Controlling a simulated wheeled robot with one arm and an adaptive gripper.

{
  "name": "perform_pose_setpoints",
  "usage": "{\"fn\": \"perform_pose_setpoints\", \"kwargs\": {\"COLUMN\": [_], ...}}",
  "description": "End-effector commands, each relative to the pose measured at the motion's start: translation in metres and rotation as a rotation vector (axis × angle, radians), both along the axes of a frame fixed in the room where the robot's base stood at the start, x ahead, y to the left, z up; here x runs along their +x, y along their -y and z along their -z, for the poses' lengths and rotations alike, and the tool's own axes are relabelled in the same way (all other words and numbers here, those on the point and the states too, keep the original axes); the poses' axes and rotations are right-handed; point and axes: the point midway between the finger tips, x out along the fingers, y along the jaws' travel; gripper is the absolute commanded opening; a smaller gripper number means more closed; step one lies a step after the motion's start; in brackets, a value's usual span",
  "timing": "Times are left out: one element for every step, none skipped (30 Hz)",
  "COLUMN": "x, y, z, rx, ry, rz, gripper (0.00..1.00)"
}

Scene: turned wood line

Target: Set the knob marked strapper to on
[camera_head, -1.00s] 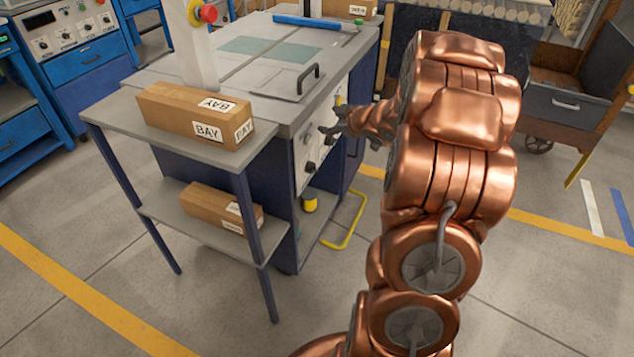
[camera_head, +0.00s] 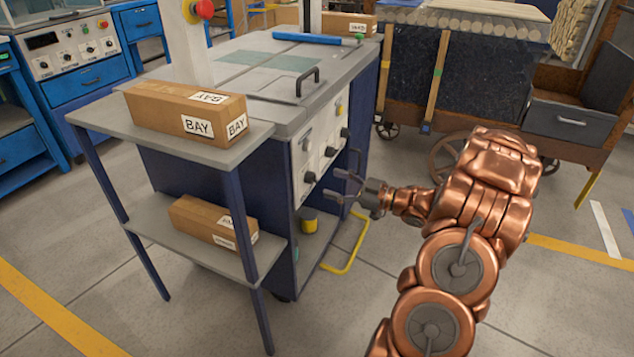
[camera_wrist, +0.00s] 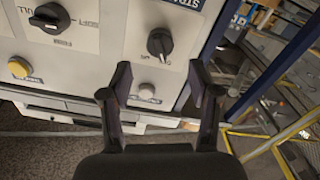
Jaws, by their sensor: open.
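A pale control panel (camera_head: 318,155) on the near side of the blue-legged bench carries several dark knobs. In the wrist view, one black knob (camera_wrist: 160,43) sits above and between my fingertips, under a dark label partly cut off. Another black knob (camera_wrist: 50,18) is at upper left. My gripper (camera_head: 339,186) is open and empty, in front of the panel's lower part and apart from the knobs. It also shows in the wrist view (camera_wrist: 161,82).
A yellow button (camera_wrist: 18,67) and a grey button (camera_wrist: 147,92) are on the panel. A side table (camera_head: 85,118) with boxes stands left of it. A yellow floor-level bar (camera_head: 345,262) curves below my gripper. Open floor lies to the front right.

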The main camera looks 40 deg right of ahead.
Motion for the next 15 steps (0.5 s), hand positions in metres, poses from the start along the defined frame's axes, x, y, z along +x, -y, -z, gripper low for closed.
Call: {"fn": "perform_pose_setpoints", "kwargs": {"x": [0.006,0.009,0.014,0.017,0.020,0.024,0.027,0.030,0.033,0.036,0.038,0.040,0.042,0.044,0.045], "y": [-0.005,-0.007,-0.010,-0.011,-0.013,-0.016,-0.017,-0.019,-0.021,-0.022,-0.023,-0.025,-0.026,-0.027,-0.028], "z": [0.001,0.001,0.001,0.001,0.001,0.002,0.002,0.002,0.002,0.002,0.002,0.002,0.001,0.001,0.001], "rx": [0.001,0.001,0.000,0.000,0.000,-0.001,-0.001,-0.002,-0.003,-0.003,-0.003,-0.003,-0.001,-0.001,-0.001], "ry": [0.002,0.002,0.002,0.002,0.001,0.001,0.000,-0.001,-0.001,-0.001,0.000,0.000,0.000,0.000,0.001], "rz": [-0.004,-0.004,-0.005,-0.004,-0.003,-0.003,-0.003,-0.003,-0.003,-0.002,-0.002,-0.002,-0.001,-0.001,0.000], "gripper": [0.61,0.61,0.61,0.61,0.61,0.61,0.61,0.61,0.61,0.61,0.61,0.61,0.61,0.61,0.61]}}
